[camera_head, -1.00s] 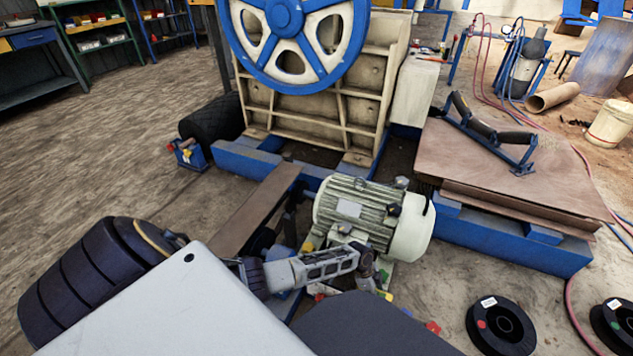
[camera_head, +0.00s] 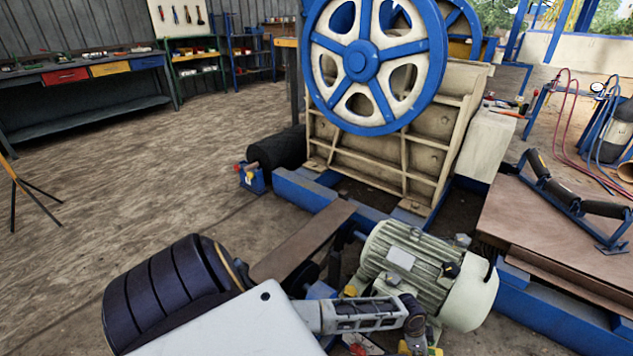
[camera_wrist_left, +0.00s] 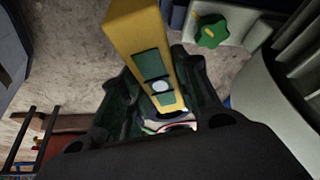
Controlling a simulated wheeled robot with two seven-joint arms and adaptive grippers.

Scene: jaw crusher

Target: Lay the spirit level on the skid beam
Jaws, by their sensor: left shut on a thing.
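The spirit level (camera_wrist_left: 140,32) is a yellow bar with a dark green panel and a pale round vial, seen in the left wrist view. My left gripper (camera_wrist_left: 163,82) is shut on it, with dark fingers on both sides; the level's lower end is partly hidden by the gripper. In the head view my left gripper (camera_head: 414,325) is low in front of the motor, and the level cannot be made out clearly there. The blue skid beams (camera_head: 310,191) run on the floor under the crusher. My right gripper is not in view.
A ribbed pale motor (camera_head: 425,270) stands close beside my left gripper. The jaw crusher (camera_head: 385,150) with its blue-rimmed flywheel rises behind. A brown plate (camera_head: 510,220) with a roller frame lies at the right. A green knob (camera_wrist_left: 212,31) shows near the level. Open floor lies left.

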